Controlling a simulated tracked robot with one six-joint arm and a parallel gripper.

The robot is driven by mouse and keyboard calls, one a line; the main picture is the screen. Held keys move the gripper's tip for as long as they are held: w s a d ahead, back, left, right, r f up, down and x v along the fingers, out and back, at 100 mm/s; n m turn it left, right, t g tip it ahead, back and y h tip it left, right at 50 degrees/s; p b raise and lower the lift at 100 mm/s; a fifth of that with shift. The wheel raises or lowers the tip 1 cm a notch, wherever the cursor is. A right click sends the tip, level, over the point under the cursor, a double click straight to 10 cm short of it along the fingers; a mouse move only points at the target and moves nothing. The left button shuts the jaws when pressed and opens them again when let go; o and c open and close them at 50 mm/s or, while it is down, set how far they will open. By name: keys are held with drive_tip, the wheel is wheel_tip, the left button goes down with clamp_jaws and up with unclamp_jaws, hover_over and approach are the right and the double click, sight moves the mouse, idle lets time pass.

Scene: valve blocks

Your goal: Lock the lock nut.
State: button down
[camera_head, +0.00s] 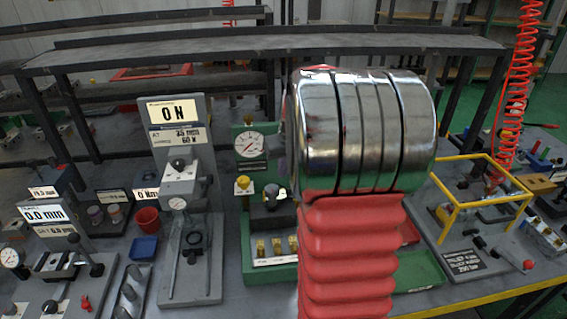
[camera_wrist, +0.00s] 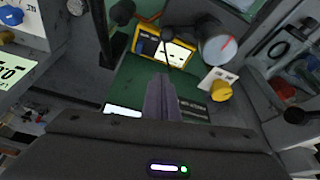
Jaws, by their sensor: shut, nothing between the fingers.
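My gripper (camera_wrist: 160,82) shows in the wrist view with its two dark fingers together and nothing between them. The fingers point over a green block (camera_wrist: 135,85). I cannot make out for certain which part is the lock nut. A yellow knob (camera_wrist: 221,90) with a pale plate is right of the fingertips, apart from them. A round gauge (camera_wrist: 214,50) with a red needle is above the knob. In the head view the green block (camera_head: 247,235) carries a gauge (camera_head: 249,145) and a yellow knob (camera_head: 243,184). My arm hides my gripper there.
A grey test stand (camera_head: 183,190) with a "0 N" display is left of the green block. A yellow frame (camera_head: 447,222) stands at the right. A red cup (camera_head: 147,220) and blue box (camera_head: 143,248) sit at left. A yellow-cased device (camera_wrist: 148,46) is beyond the fingertips.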

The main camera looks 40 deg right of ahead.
drive_tip(key=shift+w+f, duration=0.15)
drive_tip(key=shift+f, duration=0.5)
drive_tip(key=s, duration=0.1)
drive_tip(key=s+a, duration=0.1)
drive_tip(key=s, duration=0.1)
drive_tip(key=shift+s+a+f, duration=0.15)
drive_tip(key=shift+s+f, duration=0.15)
drive_tip(key=shift+s, duration=0.1)
